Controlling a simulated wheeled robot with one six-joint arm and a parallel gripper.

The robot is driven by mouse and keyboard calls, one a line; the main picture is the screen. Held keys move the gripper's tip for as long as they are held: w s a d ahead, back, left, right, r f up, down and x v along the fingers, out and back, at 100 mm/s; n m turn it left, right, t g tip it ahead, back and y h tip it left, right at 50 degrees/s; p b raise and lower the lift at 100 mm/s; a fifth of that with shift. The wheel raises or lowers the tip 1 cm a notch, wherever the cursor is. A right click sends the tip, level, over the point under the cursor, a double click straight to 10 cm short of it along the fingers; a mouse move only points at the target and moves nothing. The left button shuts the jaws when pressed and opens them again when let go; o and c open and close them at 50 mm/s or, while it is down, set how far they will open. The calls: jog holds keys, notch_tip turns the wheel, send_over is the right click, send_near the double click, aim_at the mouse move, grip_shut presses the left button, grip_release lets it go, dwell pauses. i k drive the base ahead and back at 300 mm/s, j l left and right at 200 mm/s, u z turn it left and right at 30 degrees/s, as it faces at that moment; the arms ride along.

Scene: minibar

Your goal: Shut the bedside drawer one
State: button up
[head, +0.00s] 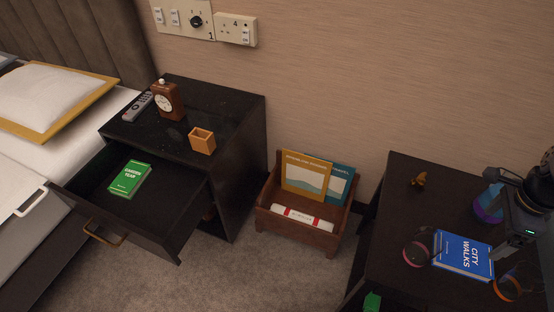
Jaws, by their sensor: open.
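The bedside drawer (178,226) on the left is pulled well out of the black nightstand (245,150), toward the lower left. Its brass handle (103,233) is on the front panel. A green book (130,179) lies inside it. My gripper (467,268) is at the far right, over the other dark cabinet, with its dark rounded fingers spread wide. It is far from the drawer and holds nothing that I can see. A blue book (462,254) shows between the fingers; whether they touch the cabinet top is unclear.
A wooden magazine rack (300,235) stands between the cabinets. The bed (35,160) borders the drawer's left. Carpet (235,275) is clear in front.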

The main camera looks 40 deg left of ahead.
aim_at(161, 217)
jog(key=u, duration=2.95)
jog(key=i+j+u, duration=0.15)
jog(key=i, duration=0.25)
jog(key=i+j, duration=0.1)
jog(key=i, duration=0.3)
jog(key=i+j+z, duration=0.1)
jog(key=i, duration=0.25)
